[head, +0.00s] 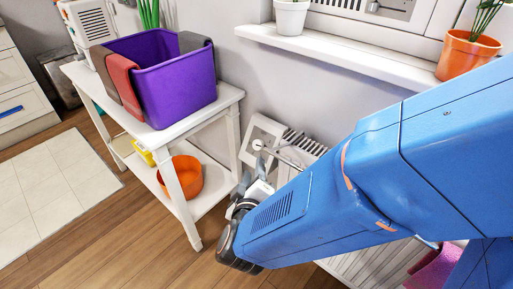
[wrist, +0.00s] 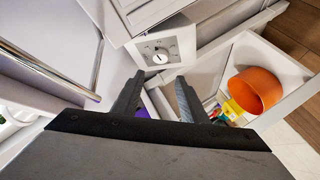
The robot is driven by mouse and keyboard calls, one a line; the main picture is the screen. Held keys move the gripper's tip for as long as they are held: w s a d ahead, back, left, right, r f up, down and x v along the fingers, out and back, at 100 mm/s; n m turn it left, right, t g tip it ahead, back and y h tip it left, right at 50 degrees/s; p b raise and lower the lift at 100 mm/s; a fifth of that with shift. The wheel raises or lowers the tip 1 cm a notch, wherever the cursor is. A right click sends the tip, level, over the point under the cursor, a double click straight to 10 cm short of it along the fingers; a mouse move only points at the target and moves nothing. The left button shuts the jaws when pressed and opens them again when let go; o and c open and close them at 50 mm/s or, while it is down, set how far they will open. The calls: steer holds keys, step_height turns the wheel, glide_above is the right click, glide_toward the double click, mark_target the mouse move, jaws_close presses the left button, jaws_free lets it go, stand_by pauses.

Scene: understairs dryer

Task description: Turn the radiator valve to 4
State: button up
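The radiator valve is a pale round dial on a white plate with dark markings, seen in the wrist view (wrist: 160,56). It lies just beyond and between my fingertips. A dark mark shows on the dial, but the numbers are too small to read. In the head view the valve (head: 258,145) sits at the upper left end of the white radiator (head: 372,268), by the wall. My gripper (head: 259,166) is close in front of it, with its grey fingers apart. In the wrist view my gripper (wrist: 158,82) is open and empty; contact with the dial cannot be told.
A white side table (head: 226,98) stands left of the valve, with a purple bin (head: 175,78) on top and an orange bowl (head: 186,178) on its lower shelf. A windowsill (head: 340,56) with pots juts out above. Wooden floor is clear at lower left.

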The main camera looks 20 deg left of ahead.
mark_target(257, 145)
steer(key=x, duration=1.4)
steer(key=shift+a, duration=0.1)
steer(key=shift+s+f, duration=0.1)
steer(key=c, duration=0.8)
